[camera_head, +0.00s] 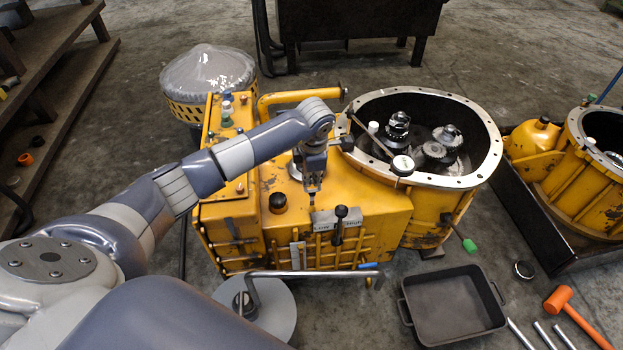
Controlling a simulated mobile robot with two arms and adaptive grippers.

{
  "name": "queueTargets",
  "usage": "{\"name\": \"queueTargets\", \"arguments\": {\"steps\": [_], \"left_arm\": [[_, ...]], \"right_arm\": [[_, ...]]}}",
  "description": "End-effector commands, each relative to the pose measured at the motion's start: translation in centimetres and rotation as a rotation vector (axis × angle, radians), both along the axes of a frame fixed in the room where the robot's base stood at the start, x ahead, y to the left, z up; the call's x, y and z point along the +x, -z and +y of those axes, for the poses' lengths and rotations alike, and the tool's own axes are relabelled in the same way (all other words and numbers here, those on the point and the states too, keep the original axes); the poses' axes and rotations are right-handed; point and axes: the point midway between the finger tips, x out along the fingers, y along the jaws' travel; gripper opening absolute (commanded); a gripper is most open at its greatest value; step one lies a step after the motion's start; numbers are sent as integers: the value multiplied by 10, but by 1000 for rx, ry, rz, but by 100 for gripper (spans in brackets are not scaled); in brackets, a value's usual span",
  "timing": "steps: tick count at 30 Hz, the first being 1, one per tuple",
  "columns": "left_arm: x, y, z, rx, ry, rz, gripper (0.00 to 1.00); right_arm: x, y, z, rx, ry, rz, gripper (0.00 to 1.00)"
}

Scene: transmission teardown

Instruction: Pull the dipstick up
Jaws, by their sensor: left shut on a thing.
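The yellow transmission housing (370,206) stands on the floor in the middle of the view. My left arm reaches in from the left over its top. My left gripper (312,188) points down and is shut on the dipstick (312,199), of which only a small thin dark piece shows under the fingertips. How far the dipstick sits in or out of the housing cannot be told. My right gripper is not in view.
A lever with a black knob (341,212) stands close to the right of my gripper. The open round bell housing (482,180) holds gears at the right. A black tray (453,305) and an orange mallet (560,299) lie front right.

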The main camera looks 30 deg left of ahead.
Motion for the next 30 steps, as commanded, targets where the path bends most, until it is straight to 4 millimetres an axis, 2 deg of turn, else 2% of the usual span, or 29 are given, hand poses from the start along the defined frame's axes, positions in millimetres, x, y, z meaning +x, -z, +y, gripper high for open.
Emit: {"name": "queueTargets", "arguments": {"steps": [7,8,11,12,23,26,30], "left_arm": [[0,-21,0,0,-1,-1,0],[0,-18,0,1,-1,0,5],[0,-17,0,0,-1,1,27],[0,-17,0,0,-1,1,29],[0,-20,-1,-1,-1,-1,29],[-1,-32,-1,1,0,-3,29],[-5,-59,-5,0,2,-5,29]], "right_arm": [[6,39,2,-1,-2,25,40],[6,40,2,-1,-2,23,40],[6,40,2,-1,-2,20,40],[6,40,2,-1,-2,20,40],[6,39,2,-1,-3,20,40],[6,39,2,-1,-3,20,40],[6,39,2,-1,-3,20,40]]}}
